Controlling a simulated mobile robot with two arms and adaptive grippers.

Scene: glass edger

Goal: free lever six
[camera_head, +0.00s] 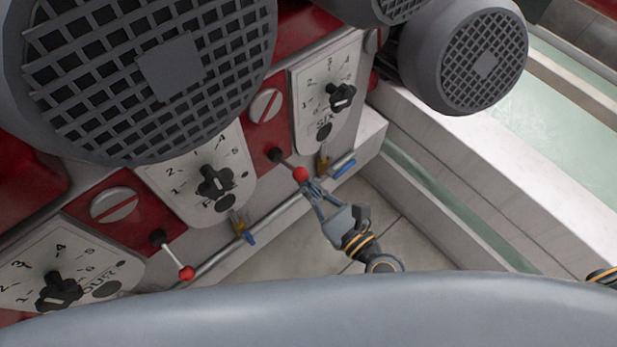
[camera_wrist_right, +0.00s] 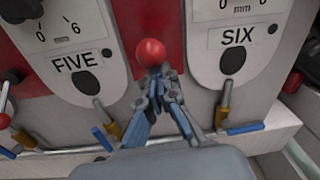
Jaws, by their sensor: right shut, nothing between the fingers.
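A lever with a red ball knob (camera_head: 301,174) and a black base (camera_head: 276,155) sticks out of the red panel between the FIVE plate (camera_head: 155,180) and the SIX plate (camera_head: 311,103). The knob (camera_wrist_right: 151,52) also shows in the right wrist view, and its rod is hidden there. My right gripper (camera_head: 311,187) is at the knob. In the right wrist view the fingertips (camera_wrist_right: 158,77) are shut with nothing between them, just below the knob. I cannot tell whether they touch it.
Another red-knobbed lever (camera_head: 186,273) stands left of the FIVE plate. Small brass valves with blue handles (camera_head: 345,168) sit on a pipe below the plates. Large grey motors (camera_head: 485,65) jut out above. Floor (camera_head: 405,225) shows below the machine.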

